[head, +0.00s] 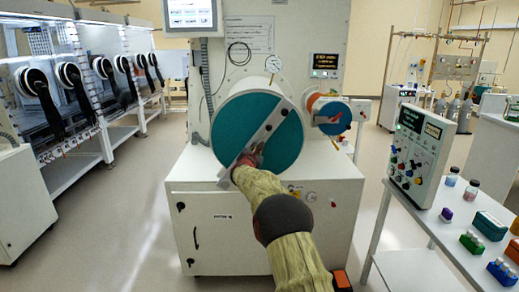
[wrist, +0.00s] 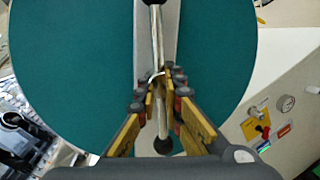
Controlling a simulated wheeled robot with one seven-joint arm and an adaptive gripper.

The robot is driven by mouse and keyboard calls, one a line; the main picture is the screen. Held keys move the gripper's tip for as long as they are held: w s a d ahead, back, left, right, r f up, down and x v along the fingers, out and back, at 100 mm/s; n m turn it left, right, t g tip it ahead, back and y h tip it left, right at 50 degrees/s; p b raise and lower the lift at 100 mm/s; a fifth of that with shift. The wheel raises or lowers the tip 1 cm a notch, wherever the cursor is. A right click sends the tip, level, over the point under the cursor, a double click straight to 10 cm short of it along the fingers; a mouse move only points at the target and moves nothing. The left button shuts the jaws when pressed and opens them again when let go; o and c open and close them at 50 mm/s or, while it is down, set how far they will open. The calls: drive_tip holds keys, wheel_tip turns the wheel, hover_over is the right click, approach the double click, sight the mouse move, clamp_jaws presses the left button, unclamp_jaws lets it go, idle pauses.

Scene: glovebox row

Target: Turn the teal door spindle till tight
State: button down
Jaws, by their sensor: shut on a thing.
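The large round teal door (head: 232,128) closes the antechamber in the middle of the head view, with a grey bar (head: 270,125) slanting across it. It fills much of the wrist view (wrist: 70,70). The door spindle (wrist: 156,25) is a thin metal rod with dark ball ends, lying along the grey bar. My gripper (wrist: 160,78) is shut on the spindle's rod, with a finger on each side. In the head view my gripper (head: 252,155) is at the door's lower middle, and my arm hides part of the door's bottom edge.
A smaller teal door (head: 331,117) with an orange rim is to the right. A white cabinet (head: 225,230) stands below. A side table (head: 425,215) at right holds a control box (head: 422,150) and vials. Gloveboxes (head: 70,90) line the left; the floor between is clear.

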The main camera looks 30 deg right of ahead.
drive_tip(key=shift+f, duration=0.1)
drive_tip(key=c, duration=1.9)
unclamp_jaws()
drive_tip(key=v, duration=1.2)
drive_tip(key=shift+w, duration=0.1)
